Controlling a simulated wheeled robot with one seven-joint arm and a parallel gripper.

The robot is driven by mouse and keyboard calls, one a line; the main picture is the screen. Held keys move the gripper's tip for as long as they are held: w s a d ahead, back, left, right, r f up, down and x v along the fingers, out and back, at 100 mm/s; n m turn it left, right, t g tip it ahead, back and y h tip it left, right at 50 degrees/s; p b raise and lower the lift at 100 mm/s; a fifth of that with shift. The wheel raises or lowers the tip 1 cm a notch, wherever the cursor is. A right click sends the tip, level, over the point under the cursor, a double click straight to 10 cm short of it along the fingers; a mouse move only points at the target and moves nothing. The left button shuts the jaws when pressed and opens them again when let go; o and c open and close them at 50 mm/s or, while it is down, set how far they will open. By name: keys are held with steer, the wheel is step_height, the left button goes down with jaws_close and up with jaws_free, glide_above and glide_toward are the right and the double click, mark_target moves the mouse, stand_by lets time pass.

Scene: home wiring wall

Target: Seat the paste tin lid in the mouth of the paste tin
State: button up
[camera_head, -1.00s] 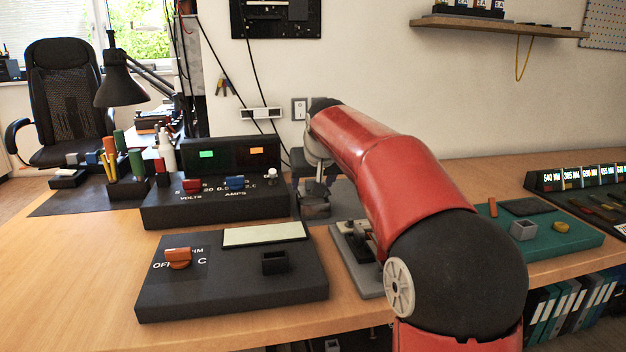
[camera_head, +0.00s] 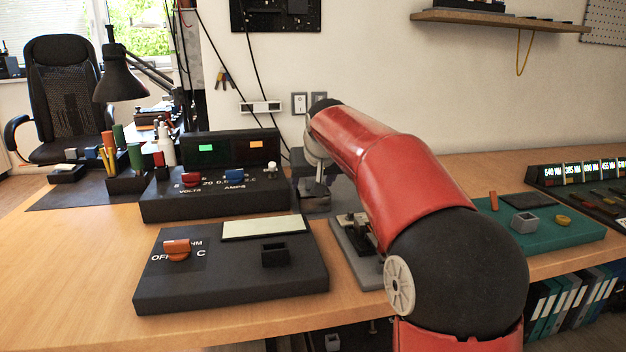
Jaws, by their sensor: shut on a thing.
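My gripper (camera_head: 316,192) hangs below my wrist at the back of the bench, just right of the black meter console. It is partly in shadow and partly behind my red arm. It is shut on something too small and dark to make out. A dark grey block (camera_head: 312,204) sits under or just behind it; I cannot tell if they touch. I cannot clearly pick out the paste tin or its lid; a grey fixture (camera_head: 352,250) with small parts, half covered by my arm, stands nearer to me.
The black meter console (camera_head: 215,205) stands left of my gripper. A black panel (camera_head: 190,285) with an orange knob and a small open black box (camera_head: 275,254) lies in front. Bare wood shows at left.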

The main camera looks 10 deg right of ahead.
steer(key=o, duration=1.1)
steer(key=shift+f, duration=0.15)
steer(key=shift+c, duration=0.2)
steer(key=shift+s+a+r, duration=0.1)
steer(key=shift+s+r, duration=0.05)
steer(key=shift+r, duration=0.1)
steer(key=v, duration=0.7)
steer(key=shift+d, duration=0.25)
steer(key=shift+s, duration=0.1)
